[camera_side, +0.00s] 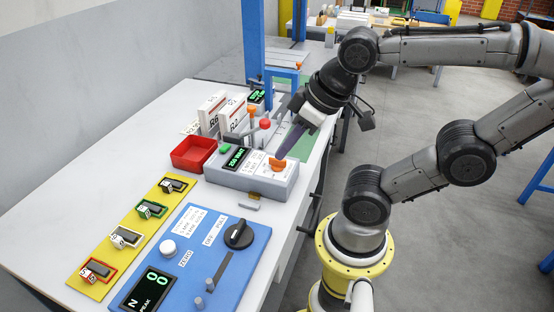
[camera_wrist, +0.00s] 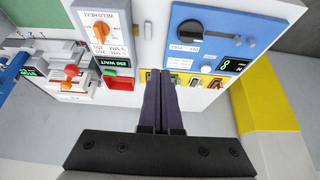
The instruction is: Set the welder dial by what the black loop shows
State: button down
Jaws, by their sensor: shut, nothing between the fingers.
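The welder (camera_side: 225,178) is a grey box with an orange dial (camera_side: 277,163) on top and a lit green display (camera_side: 236,158). In the wrist view the display (camera_wrist: 109,62) reads 250 WATT, and the dial (camera_wrist: 100,30) sits under a WELD HEAT label. My gripper (camera_side: 280,156) is shut and empty, its dark fingers angled down over the dial in the side view. In the wrist view the fingertips (camera_wrist: 160,72) appear right of the dial, apart from it. The black loop (camera_side: 174,185) lies at the far end of the yellow strip (camera_side: 128,262); its tag is too small to read.
Green, white and red framed pieces (camera_side: 151,209) share the strip. A blue panel (camera_side: 225,222) with a black knob (camera_side: 238,234) stands in front. A red tray (camera_side: 193,154) and white upright blocks (camera_side: 211,113) are beside the welder. The table's left side is clear.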

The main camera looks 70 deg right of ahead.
jog(key=c, duration=1.3)
grip_release()
jog(key=shift+o, duration=1.4)
jog(key=shift+s+f+m, duration=0.1)
jog(key=shift+s+m, duration=0.15)
jog(key=shift+m, duration=0.05)
jog(key=o, duration=0.5)
jog(key=shift+a+r+m+g, duration=0.3)
jog(key=shift+r+m+g, duration=0.3)
jog(key=shift+r+m, duration=0.4)
jog(key=shift+c, duration=0.2)
jog(key=o, duration=0.4)
jog(key=w+m, duration=0.1)
jog(key=d+r+m+g, duration=0.1)
jog(key=m, duration=0.1)
jog(key=shift+w+r+y, duration=0.1)
jog(key=shift+w+y, duration=0.2)
jog(key=shift+w, duration=0.1)
jog(key=m+g+y, duration=0.3)
jog(key=m, duration=0.7)
send_over(278, 163)
jog(key=w, duration=0.2)
jog(key=s+d+f+m+y, duration=0.1)
jog(key=s+d+f+m, duration=0.1)
jog(key=d+f, duration=0.35)
jog(key=x, duration=1.2)
jog(key=shift+d+f, duration=0.15)
jog(key=shift+d, duration=0.1)
